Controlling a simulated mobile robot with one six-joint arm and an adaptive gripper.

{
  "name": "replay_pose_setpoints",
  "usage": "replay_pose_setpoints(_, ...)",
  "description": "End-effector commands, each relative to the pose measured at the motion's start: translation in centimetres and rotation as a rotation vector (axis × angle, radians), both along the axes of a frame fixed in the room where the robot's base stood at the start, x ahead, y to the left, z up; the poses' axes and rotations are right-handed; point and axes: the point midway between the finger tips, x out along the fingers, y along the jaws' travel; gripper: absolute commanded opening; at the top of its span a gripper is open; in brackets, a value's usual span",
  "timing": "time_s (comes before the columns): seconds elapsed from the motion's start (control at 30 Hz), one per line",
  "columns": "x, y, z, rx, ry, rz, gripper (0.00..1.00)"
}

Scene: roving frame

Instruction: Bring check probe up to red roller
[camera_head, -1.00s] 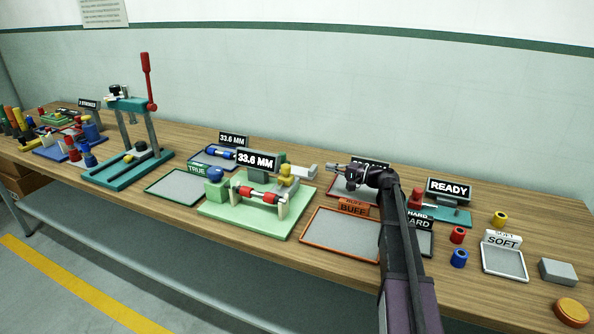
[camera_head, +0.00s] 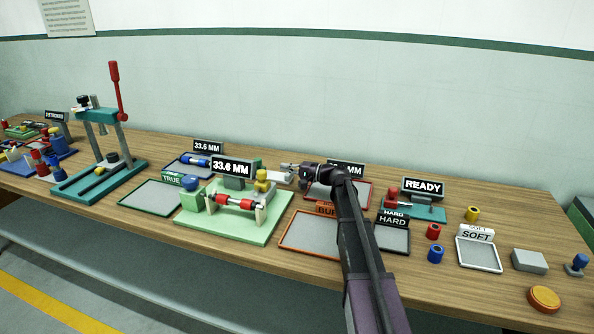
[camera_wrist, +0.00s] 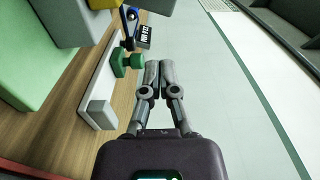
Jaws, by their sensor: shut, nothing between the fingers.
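The red roller (camera_head: 236,203) lies across light supports on a pale green gauge base (camera_head: 190,221), under a sign reading 33.6 MM. A yellow-topped piece (camera_head: 262,181) stands at its right, with a light grey bar (camera_head: 281,177) behind. I cannot tell for sure which part is the check probe. My gripper (camera_head: 287,166) is shut and empty, just beyond the grey bar's right end and apart from the roller. In the wrist view my gripper's fingers (camera_wrist: 159,70) are together. The grey block (camera_wrist: 100,112) shows at their left; the red roller is not visible there.
A BUFF tray (camera_head: 308,247) lies right of the gauge, below my arm. An empty TRUE tray (camera_head: 153,197) and a teal press (camera_head: 100,183) are farther left. The wall is behind.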

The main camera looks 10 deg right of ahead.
Motion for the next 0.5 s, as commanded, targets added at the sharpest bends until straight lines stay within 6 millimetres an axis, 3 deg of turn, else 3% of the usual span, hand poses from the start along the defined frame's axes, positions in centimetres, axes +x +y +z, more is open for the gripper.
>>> replay_pose_setpoints(0.17, 1.3, 2.4, 0.0, 0.000, 0.000, 0.002, 0.00)
replay_pose_setpoints(0.3, -0.5, 3.6, 0.0, 0.000, 0.000, 0.000, 0.00)
replay_pose_setpoints(0.5, -1.4, 4.6, 0.0, 0.000, 0.000, 0.000, 0.00)
